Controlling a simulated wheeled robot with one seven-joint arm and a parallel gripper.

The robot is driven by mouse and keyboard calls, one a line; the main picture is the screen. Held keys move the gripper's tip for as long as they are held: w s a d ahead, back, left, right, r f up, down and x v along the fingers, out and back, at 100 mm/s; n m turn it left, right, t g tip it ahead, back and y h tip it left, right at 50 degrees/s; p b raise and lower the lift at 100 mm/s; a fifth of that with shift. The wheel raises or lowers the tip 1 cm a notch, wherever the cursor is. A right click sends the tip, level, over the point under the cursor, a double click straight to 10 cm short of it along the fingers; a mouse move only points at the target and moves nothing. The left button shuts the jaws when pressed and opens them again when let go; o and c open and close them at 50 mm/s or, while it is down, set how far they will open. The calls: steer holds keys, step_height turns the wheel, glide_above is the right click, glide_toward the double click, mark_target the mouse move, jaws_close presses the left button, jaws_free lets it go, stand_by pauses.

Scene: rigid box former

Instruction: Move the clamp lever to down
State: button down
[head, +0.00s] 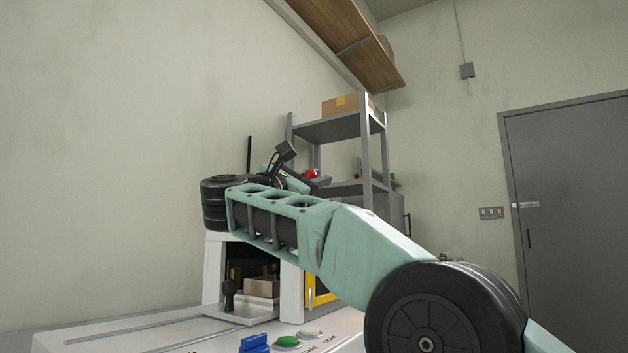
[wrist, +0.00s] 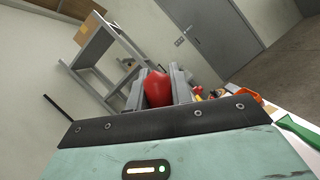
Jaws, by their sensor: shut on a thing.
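The red knob (wrist: 158,88), which I take to be the clamp lever's grip, sits between the two grey fingers of my gripper (wrist: 157,78) in the wrist view. The gripper is shut on it. In the head view the red knob (head: 311,174) shows as a small patch beyond my arm, above the machine (head: 291,293). The lever's shaft and pivot are hidden, so I cannot tell its exact angle. The fingers are mostly hidden by my arm in the head view.
The machine's front opening holds a brown block (head: 262,287) and a black-knobbed handle (head: 229,291). A blue switch (head: 254,343) and green button (head: 287,342) are on the front panel. A grey shelf (head: 340,129) with a cardboard box (head: 343,104) stands behind. A door (head: 570,200) is far right.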

steer(key=c, duration=1.3)
jaws_free()
steer(key=shift+d, duration=0.1)
steer(key=shift+o, duration=0.2)
steer(key=shift+s, duration=0.1)
steer(key=shift+f, duration=0.1)
steer(key=v, duration=1.7)
steer(key=shift+p, duration=0.45)
